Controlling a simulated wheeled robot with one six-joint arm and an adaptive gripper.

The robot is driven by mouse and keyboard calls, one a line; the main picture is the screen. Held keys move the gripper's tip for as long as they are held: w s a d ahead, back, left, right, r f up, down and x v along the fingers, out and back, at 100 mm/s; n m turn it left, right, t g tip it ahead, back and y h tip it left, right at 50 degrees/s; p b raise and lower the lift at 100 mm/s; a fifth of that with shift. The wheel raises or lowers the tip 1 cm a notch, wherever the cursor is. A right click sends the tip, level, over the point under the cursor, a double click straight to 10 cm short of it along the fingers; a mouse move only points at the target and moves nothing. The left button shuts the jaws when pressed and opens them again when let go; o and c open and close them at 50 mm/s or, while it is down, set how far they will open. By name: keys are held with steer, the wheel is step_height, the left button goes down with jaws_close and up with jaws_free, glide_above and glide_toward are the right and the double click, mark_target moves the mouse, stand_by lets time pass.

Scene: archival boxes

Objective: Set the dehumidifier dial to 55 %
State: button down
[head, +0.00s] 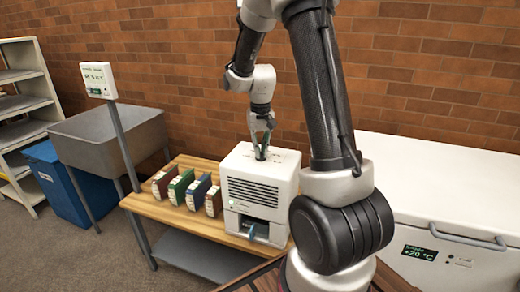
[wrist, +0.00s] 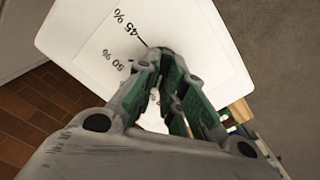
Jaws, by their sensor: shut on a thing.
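The white dehumidifier (head: 258,197) stands on the wooden bench, with a dark front grille and a dial face on its top. In the wrist view the dial face (wrist: 97,47) shows the marks 45 % and 50 %; other marks are hidden. My gripper (head: 261,152) points down onto the top and is shut on the dial knob. In the wrist view my gripper (wrist: 162,62) covers the knob, so its pointer and setting cannot be read.
Several upright boxes or binders (head: 188,190) stand left of the dehumidifier on the bench (head: 160,208). A post with a small display (head: 98,80) stands before a grey sink (head: 100,135). A blue bin (head: 55,180) is at left. A white chest (head: 450,190) reading +20 °C is at right.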

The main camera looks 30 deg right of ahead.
steer(key=m, duration=0.6)
steer(key=shift+d, duration=0.15)
steer(key=shift+m, duration=0.3)
steer(key=c, duration=1.5)
jaws_free()
steer(key=shift+s, duration=0.1)
steer(key=shift+r, duration=0.1)
step_height(320, 180, up, 12)
steer(key=shift+f, duration=0.1)
